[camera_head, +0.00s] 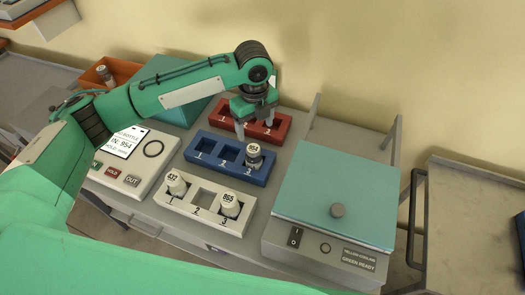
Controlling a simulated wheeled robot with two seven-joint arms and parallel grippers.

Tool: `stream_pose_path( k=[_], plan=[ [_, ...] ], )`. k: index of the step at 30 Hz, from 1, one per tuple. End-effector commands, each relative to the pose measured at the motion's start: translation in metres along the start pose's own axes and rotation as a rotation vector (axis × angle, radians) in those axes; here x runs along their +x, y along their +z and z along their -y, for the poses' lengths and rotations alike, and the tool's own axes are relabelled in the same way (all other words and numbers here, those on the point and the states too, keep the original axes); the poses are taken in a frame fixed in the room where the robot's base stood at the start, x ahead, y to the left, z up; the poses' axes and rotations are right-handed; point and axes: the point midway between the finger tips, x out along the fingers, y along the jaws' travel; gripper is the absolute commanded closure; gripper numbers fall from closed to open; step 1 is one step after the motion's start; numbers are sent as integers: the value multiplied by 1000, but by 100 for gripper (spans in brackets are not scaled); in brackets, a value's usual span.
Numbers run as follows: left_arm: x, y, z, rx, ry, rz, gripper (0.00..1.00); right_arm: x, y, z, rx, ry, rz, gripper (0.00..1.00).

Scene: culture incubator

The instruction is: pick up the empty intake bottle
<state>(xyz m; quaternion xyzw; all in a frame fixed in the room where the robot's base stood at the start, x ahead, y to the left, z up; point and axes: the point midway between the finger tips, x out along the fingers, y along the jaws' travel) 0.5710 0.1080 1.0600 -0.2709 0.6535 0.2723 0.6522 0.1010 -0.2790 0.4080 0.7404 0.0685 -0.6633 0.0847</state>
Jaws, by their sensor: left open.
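My left gripper (255,124) is open, pointing down over the red rack (283,131) and hiding part of it. I cannot tell whether anything stands between its fingers. A bottle labelled 954 (254,160) stands in slot 3 of the blue rack (230,174), just in front of the gripper. In the white rack (190,211), a white-capped bottle labelled 437 (176,185) stands in slot 1 and one labelled 865 (230,206) in slot 3. A small bottle (104,74) stands in the orange bin (92,78) at the back left. Which bottle is empty does not show. My right gripper is not in view.
A panel (112,178) with a screen reading 954 and several buttons lies left of the racks. A teal-lidded device (345,190) with a knob stands at the right. A teal box (168,85) is behind my left arm. A grey cart (475,215) stands far right.

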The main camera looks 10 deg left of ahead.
Motion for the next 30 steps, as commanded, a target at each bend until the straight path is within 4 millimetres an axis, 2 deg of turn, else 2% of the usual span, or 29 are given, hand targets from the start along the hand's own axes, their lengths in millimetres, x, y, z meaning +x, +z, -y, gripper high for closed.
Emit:
stream_pose_path(
  k=[7, 11, 17, 21, 27, 30],
  plan=[
    [46, 0, -2, -2, 6, -2, 28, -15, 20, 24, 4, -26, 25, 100],
    [67, 0, -1, -1, 4, -1, 28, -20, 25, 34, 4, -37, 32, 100],
    [82, 0, -1, -1, 2, 0, 28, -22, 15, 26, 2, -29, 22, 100],
    [95, 2, -4, -2, 5, 0, 28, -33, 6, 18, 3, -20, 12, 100],
    [124, 3, -4, -1, 3, -1, 28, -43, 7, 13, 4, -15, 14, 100],
    [131, 3, -4, -1, 2, 1, 28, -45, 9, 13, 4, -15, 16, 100]
  ],
)
